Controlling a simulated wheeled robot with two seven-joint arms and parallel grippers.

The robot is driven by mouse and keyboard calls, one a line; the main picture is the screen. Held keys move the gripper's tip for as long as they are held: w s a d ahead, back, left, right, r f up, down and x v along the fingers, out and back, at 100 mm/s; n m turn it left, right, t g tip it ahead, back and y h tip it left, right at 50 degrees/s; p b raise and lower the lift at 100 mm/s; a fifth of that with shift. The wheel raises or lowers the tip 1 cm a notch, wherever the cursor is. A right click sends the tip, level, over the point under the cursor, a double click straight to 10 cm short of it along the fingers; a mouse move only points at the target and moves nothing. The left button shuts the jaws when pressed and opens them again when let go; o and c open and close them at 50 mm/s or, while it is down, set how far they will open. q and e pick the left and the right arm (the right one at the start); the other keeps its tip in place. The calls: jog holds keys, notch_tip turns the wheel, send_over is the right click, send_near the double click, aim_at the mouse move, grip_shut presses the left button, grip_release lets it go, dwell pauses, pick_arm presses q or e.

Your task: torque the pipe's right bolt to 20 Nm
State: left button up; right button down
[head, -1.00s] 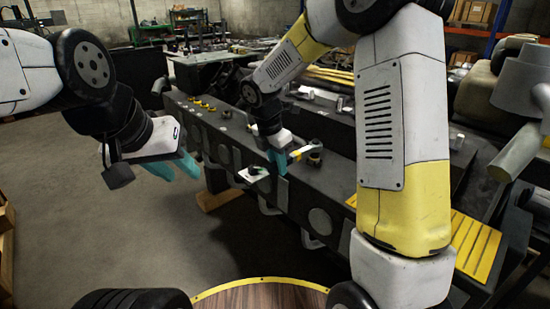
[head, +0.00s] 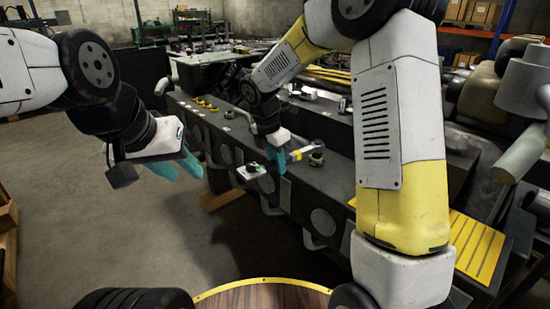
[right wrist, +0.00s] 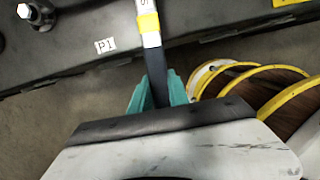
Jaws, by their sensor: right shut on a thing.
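My right gripper (head: 276,160) is shut on the dark handle of a torque wrench (head: 300,153), above the near edge of the engine block. In the right wrist view the teal fingers (right wrist: 158,92) grip the handle on both sides. The wrench (right wrist: 149,24), with a yellow band and a pale scale, runs up out of that picture, so its head is hidden there. A round bolt fitting (head: 316,155) stands near the wrench's far end; I cannot tell whether they touch. My left gripper (head: 180,167) is open and empty, left of the block.
The long dark engine block (head: 330,193) crosses the middle. A P1 label (right wrist: 105,46) and another bolt fitting (right wrist: 38,13) lie left of the wrench in the wrist view. Yellow caps (head: 206,104) stand further along. Clear floor lies left; a wooden round top (head: 262,298) is in front.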

jog(key=shift+w+a+r, duration=0.1)
jog(key=shift+w, duration=0.05)
jog(key=shift+w+a, duration=0.25)
jog(key=shift+w, duration=0.1)
jog(key=shift+w+m, duration=0.1)
jog(key=shift+m, duration=0.2)
jog(key=shift+w+a+m, duration=0.15)
jog(key=shift+w+m, duration=0.15)
jog(key=shift+w, duration=0.1)
jog(key=shift+w+a+m, duration=0.15)
jog(key=shift+w+m, duration=0.15)
dwell(0.3)
jog(key=shift+w+a+m+g, duration=0.2)
jog(key=shift+w+m+g, duration=0.1)
jog(key=shift+w, duration=0.1)
jog(key=shift+w, duration=0.15)
dwell(0.4)
